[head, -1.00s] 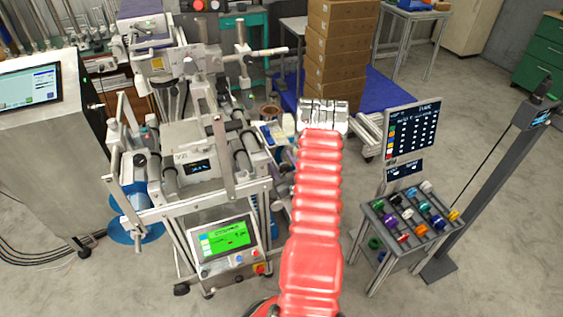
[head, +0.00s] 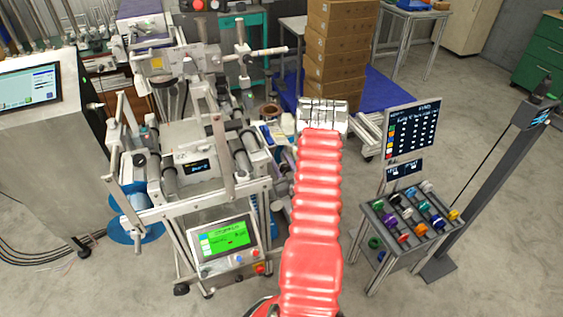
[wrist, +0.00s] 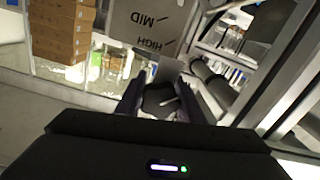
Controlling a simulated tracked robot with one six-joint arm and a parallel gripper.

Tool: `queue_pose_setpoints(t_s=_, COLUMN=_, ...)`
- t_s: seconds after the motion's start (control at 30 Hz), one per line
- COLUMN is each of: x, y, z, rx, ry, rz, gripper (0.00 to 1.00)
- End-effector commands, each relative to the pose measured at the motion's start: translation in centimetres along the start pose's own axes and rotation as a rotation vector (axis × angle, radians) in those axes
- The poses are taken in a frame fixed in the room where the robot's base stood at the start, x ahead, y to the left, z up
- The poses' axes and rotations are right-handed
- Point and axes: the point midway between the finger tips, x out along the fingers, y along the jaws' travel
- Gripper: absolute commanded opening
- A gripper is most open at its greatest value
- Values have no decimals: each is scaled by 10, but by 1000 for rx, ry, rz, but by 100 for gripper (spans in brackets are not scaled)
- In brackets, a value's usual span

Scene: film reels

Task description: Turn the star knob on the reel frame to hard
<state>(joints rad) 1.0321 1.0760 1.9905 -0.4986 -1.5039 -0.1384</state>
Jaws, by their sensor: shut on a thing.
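In the wrist view my gripper (wrist: 160,92) has its two dark fingers on either side of the black star knob (wrist: 158,100), shut on it. A light mark shows on the knob, slanting to the upper right. Beyond the knob is a grey plate (wrist: 140,20) with the words MID and HIGH upside down beside tick marks; the rest of its scale is hidden or out of view. In the head view the reel frame (head: 168,212) stands left of my red arm. The arm's silver end hides my fingers and the knob there.
A lit green control screen (head: 222,238) sits low on the frame's front. A rack of coloured parts (head: 410,238) and a dark board (head: 412,132) stand to the right. Stacked cardboard boxes (head: 335,45) are behind my arm. Floor is clear between arm and rack.

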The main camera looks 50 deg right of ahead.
Motion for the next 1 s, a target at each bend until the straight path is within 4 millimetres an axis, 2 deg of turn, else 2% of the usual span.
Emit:
queue_pose_setpoints(t_s=0.6, x=-1, y=5, z=0, rx=372, ry=3, rz=6, gripper=12)
queue_pose_setpoints(t_s=1.0, x=-1, y=6, z=0, rx=440, ry=3, rz=8, gripper=12)
